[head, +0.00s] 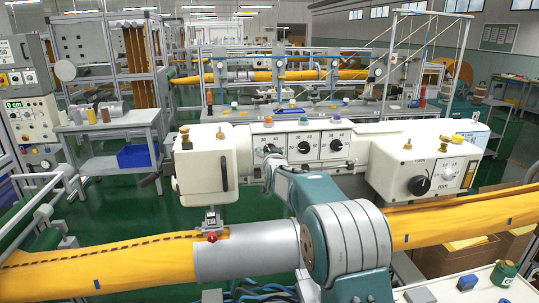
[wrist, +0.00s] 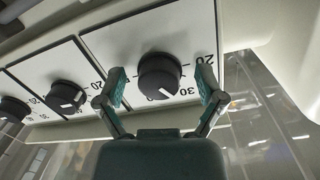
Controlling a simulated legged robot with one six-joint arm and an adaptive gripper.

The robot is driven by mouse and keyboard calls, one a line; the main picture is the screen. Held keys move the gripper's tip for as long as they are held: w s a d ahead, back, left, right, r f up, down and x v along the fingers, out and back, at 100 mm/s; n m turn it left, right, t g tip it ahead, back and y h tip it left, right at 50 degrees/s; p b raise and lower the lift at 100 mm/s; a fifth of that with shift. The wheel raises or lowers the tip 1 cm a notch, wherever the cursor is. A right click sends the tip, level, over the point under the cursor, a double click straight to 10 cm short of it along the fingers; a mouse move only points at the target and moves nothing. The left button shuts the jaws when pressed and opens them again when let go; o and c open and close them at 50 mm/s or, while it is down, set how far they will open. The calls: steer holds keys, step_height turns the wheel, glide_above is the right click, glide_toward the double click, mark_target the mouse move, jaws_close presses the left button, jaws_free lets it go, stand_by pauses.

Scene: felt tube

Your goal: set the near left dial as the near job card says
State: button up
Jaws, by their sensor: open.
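The near machine's white panel (head: 303,140) carries three black dials in a row. The left dial (head: 268,149) shows large in the wrist view (wrist: 158,75), where the panel appears upside down. Its white mark points down and slightly right there, near an upside-down "30"; a "20" lies further right. My gripper (wrist: 161,74) is open, with one teal-padded finger on each side of this dial. A gap shows on both sides; I cannot tell how deep the fingers reach. In the head view my gripper (head: 270,166) is just below the left dial. I cannot make out a readable job card.
The middle dial (wrist: 66,95) and the other outer dial (wrist: 14,108) sit alongside. A white box (head: 204,165) stands left of the panel, and a housing with a large black knob (head: 420,185) stands right. Yellow felt (head: 110,262) and a grey tube (head: 245,250) lie below.

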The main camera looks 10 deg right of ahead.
steer(key=shift+s, duration=0.1)
steer(key=s, duration=1.1)
steer(key=shift+s+a+r, duration=0.25)
steer(key=shift+s+r, duration=0.05)
steer(key=shift+s, duration=0.05)
steer(key=s+f+n+g, duration=0.1)
steer(key=s+f+g, duration=0.2)
steer(key=s, duration=1.8)
steer(key=s+f+n+g, duration=0.2)
steer(key=s+g, duration=0.6)
steer(key=s, duration=1.4)
steer(key=shift+d+f+g+y, duration=0.3)
steer(key=shift+f, duration=0.4)
